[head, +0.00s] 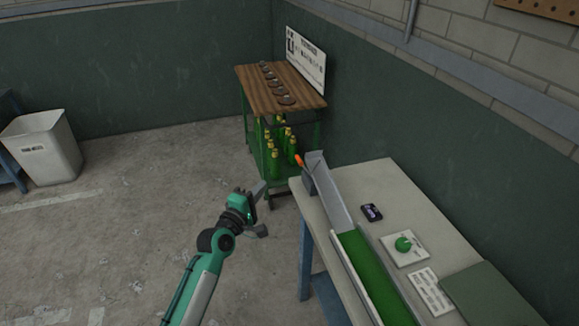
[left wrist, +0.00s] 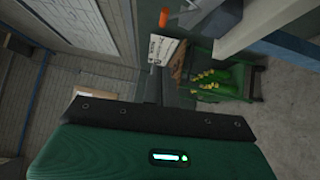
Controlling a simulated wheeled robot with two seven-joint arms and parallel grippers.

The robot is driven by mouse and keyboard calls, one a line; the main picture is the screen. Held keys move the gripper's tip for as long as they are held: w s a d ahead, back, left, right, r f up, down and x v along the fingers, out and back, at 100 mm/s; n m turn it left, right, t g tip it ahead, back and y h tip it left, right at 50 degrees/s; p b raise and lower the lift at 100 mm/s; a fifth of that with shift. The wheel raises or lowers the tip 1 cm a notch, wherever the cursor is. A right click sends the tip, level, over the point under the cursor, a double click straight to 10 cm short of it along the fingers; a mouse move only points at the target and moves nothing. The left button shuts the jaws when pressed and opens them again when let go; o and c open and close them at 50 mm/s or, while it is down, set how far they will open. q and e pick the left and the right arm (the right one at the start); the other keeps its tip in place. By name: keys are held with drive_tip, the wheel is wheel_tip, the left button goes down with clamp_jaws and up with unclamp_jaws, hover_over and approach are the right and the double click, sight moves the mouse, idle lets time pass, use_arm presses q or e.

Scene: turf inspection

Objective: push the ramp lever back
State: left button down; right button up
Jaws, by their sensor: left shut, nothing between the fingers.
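The ramp lever (head: 299,160) has an orange tip and stands at the far end of the ramp, on its left side. The ramp (head: 333,195) is a grey chute that leads down to a green turf strip (head: 373,278) on the bench. My left gripper (head: 267,190) is shut and empty, left of the lever and apart from it, beyond the bench's left edge. In the left wrist view the shut fingers (left wrist: 155,88) point towards the lever's orange tip (left wrist: 164,17), which shows just past them. My right gripper is not in view.
A wooden-topped cart (head: 255,82) with green bottles stands behind. A white bin (head: 45,148) is far left. Open floor lies left of the bench.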

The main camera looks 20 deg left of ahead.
use_arm(q)
drive_tip(key=d+p+x, duration=0.2)
drive_tip(key=p+x, duration=0.1)
drive_tip(key=x, duration=0.9)
drive_tip(key=shift+s+d, duration=0.25)
drive_tip(key=shift+d, duration=0.1)
drive_tip(key=shift+r, duration=0.1)
